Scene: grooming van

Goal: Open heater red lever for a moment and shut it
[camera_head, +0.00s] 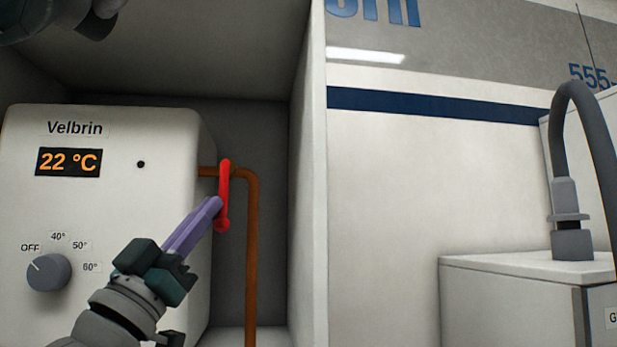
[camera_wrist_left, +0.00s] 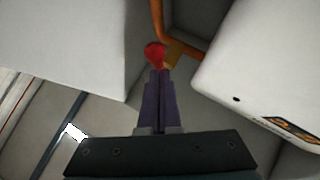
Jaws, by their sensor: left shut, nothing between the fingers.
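The white Velbrin heater (camera_head: 120,200) stands in an open cabinet at the left of the head view; its display reads 22 °C and its knob (camera_head: 48,272) points near OFF. The red lever (camera_head: 224,190) is on the copper pipe (camera_head: 251,270) at the heater's right side and hangs downward. My left gripper (camera_head: 216,204) is shut and empty, its purple fingertips at the lever's lower part; I cannot tell if they touch. In the left wrist view the lever's red end (camera_wrist_left: 154,54) shows just beyond the shut fingertips (camera_wrist_left: 157,74). My right gripper is not in view.
The cabinet's side wall (camera_head: 308,200) stands close to the right of the pipe. A white unit (camera_head: 500,300) with a grey hose (camera_head: 562,150) is at the far right. A dark object (camera_head: 60,20) hangs at the top left.

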